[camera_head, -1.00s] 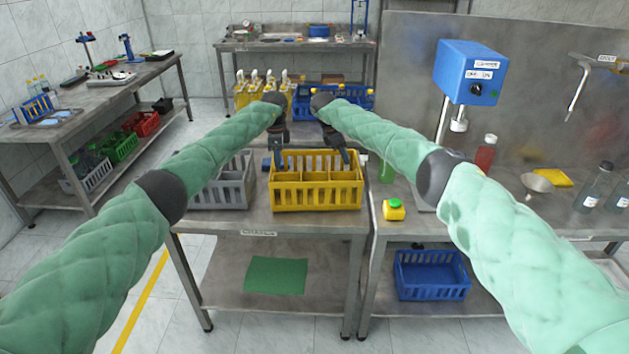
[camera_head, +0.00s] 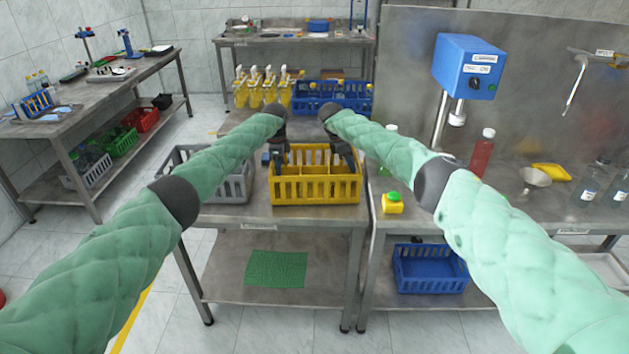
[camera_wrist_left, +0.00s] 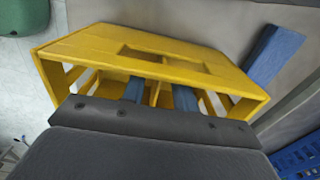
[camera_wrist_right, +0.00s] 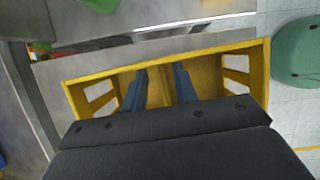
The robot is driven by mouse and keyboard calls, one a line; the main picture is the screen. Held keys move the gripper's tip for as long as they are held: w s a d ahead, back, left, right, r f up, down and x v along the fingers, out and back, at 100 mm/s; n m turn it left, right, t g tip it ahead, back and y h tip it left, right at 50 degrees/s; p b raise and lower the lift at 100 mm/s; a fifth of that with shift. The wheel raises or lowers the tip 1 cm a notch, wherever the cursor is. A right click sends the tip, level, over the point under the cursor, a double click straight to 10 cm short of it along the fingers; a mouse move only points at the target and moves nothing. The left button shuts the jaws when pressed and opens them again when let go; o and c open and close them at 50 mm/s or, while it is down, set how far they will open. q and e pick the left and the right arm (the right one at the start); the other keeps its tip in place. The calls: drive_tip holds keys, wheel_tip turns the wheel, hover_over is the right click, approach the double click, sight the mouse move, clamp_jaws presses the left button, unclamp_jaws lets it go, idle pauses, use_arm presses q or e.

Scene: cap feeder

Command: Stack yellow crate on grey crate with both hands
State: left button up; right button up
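The yellow crate (camera_head: 316,190) stands upright on the metal table, open side up with dividers inside. The grey crate (camera_head: 236,188) stands to its left on the same table, partly covered by my left arm. My left gripper (camera_head: 278,160) is at the yellow crate's left end and my right gripper (camera_head: 345,156) at its right end. In the left wrist view, two blue fingers (camera_wrist_left: 159,96) stand apart at the yellow crate (camera_wrist_left: 110,45). In the right wrist view, the fingers (camera_wrist_right: 160,88) are also apart at the crate (camera_wrist_right: 262,70). Fingertip contact is hidden.
A yellow bottle with a green cap (camera_head: 393,204) stands to the right on the adjoining table. A blue crate (camera_head: 430,283) is on the shelf below. A blue-headed machine (camera_head: 468,68) stands at right.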

use_arm(q)
drive_tip(key=shift+w+f, duration=0.1)
drive_tip(key=shift+f, duration=0.65)
use_arm(e)
drive_tip(key=shift+w+d+f, duration=0.1)
drive_tip(key=shift+d+f, duration=0.1)
drive_tip(key=shift+f, duration=0.5)
use_arm(q)
drive_tip(key=shift+r, duration=0.1)
use_arm(e)
drive_tip(key=shift+r, duration=0.1)
use_arm(q)
clamp_jaws()
use_arm(e)
clamp_jaws()
